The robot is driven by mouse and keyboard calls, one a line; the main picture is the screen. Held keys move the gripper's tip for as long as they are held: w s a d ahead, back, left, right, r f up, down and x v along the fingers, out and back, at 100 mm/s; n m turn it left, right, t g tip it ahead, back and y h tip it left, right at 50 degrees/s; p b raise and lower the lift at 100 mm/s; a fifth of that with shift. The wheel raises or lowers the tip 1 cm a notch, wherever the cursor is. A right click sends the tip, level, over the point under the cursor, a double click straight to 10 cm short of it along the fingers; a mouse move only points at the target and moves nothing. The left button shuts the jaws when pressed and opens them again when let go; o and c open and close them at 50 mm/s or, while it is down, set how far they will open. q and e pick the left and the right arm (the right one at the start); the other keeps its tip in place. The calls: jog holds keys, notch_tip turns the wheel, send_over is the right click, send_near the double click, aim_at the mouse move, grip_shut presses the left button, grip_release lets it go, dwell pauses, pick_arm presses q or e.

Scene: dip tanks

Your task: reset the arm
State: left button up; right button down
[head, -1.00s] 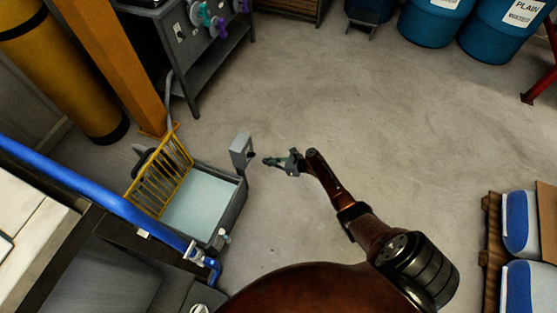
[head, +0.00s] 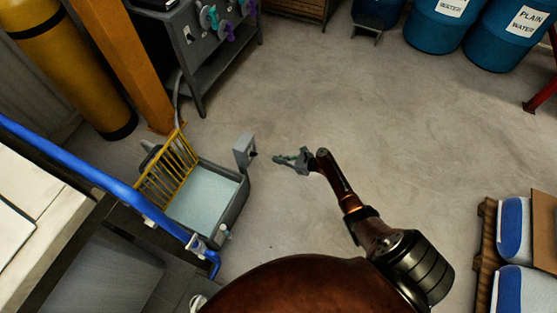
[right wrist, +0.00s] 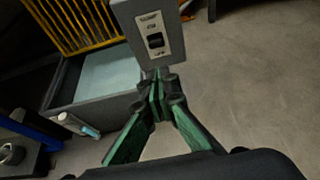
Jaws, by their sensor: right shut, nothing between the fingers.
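My right gripper (head: 281,157) is shut and empty in the head view, held to the right of the dip tank (head: 233,214). In the right wrist view its green fingers (right wrist: 157,84) meet just below a grey switch box (right wrist: 153,33) with a black rocker switch. The switch box (head: 244,150) stands at the tank's right corner in the head view, with a gap between it and the fingertips. My left gripper is in neither view.
A yellow rack (head: 166,172) stands over the tank's left side. A blue pipe (head: 95,174) crosses the lower left. Blue barrels (head: 436,30) stand at the back, and a pallet (head: 484,250) with blue-white sacks at the right. The middle floor is clear.

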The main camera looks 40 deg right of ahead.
dwell(0.4)
jog(key=s+f+n+g+h, duration=0.15)
jog(key=s+f+n, duration=0.25)
jog(key=s+f, duration=0.5)
jog(key=s+a+f+n+g+h, duration=0.1)
jog(key=s+f+n+g, duration=0.35)
jog(key=s, duration=0.75)
jog(key=s+f+n+g+h, duration=0.1)
jog(key=s+f+n, duration=0.4)
jog(key=s+f, duration=0.45)
jog(key=s+a+f+n+g+h, duration=0.15)
jog(key=s+n, duration=0.55)
jog(key=s, duration=0.7)
jog(key=s+a+f+n+g+h, duration=0.1)
jog(key=s+a+n+g, duration=0.15)
jog(key=s+n, duration=0.75)
pick_arm(q)
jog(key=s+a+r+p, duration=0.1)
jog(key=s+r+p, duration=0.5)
jog(key=p, duration=0.8)
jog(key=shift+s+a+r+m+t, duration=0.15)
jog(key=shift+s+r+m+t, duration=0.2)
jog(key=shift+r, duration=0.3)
pick_arm(e)
jog(key=s+r, duration=0.7)
jog(key=s, duration=0.6)
jog(key=shift+s+d+r+n+h, duration=0.2)
jog(key=shift+s+d+n+h, duration=0.05)
jog(key=shift+n+h, duration=0.15)
